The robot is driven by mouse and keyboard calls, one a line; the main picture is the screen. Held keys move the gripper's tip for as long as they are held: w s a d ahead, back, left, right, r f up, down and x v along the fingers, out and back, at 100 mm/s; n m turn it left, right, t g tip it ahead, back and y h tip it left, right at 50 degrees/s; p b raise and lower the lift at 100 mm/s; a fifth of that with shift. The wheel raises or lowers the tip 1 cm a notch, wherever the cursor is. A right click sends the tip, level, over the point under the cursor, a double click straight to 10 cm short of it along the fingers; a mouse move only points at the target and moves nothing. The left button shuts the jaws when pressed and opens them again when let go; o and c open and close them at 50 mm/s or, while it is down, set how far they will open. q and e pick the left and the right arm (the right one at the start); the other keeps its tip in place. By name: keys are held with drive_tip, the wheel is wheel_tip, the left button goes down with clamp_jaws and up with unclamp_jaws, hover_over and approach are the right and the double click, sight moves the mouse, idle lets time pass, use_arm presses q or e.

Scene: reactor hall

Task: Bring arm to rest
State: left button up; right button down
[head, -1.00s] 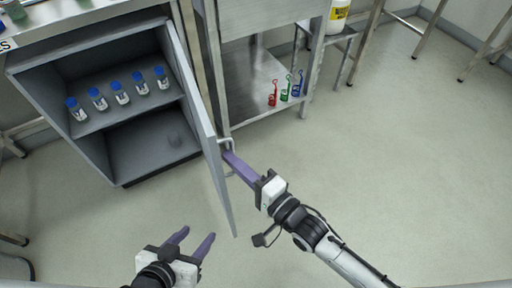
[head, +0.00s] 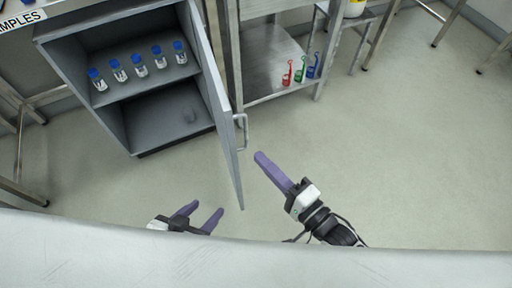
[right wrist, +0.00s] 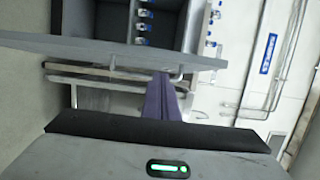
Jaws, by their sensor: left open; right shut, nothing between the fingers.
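My right gripper (head: 262,157) is shut and empty, to the right of the open cabinet door (head: 222,110) and apart from its handle (head: 241,132). In the right wrist view its purple fingers (right wrist: 161,98) are together, with the door (right wrist: 105,50) and the handle beyond them. My left gripper (head: 204,213) is open and empty, low in the head view to the left of the door's lower end. A pale surface across the bottom of the head view hides most of both arms.
The grey cabinet (head: 130,148) stands open with several blue-capped vials (head: 139,66) on its shelf. A steel table (head: 268,82) to its right carries red, green and blue items (head: 300,70) on its lower shelf. The floor (head: 400,150) at right is clear.

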drive_tip(key=shift+s+d, duration=0.3)
drive_tip(key=shift+s, duration=0.15)
drive_tip(key=s+d+n+g+h, duration=0.5)
drive_tip(key=s+d+n+h, duration=0.15)
drive_tip(key=d, duration=0.45)
drive_tip(key=s+d+n+g+h, duration=0.55)
drive_tip(key=s+d, duration=0.25)
drive_tip(key=d, duration=0.3)
drive_tip(key=w+a+f+t+y+p, duration=0.2)
drive_tip(key=w+a+f+t+p, duration=0.2)
drive_tip(key=a+f+t+p, duration=0.1)
drive_tip(key=shift+w+a+f+m+t+p, duration=0.3)
drive_tip(key=shift+w+a+t+p, duration=0.1)
drive_tip(key=shift+a+t, duration=0.2)
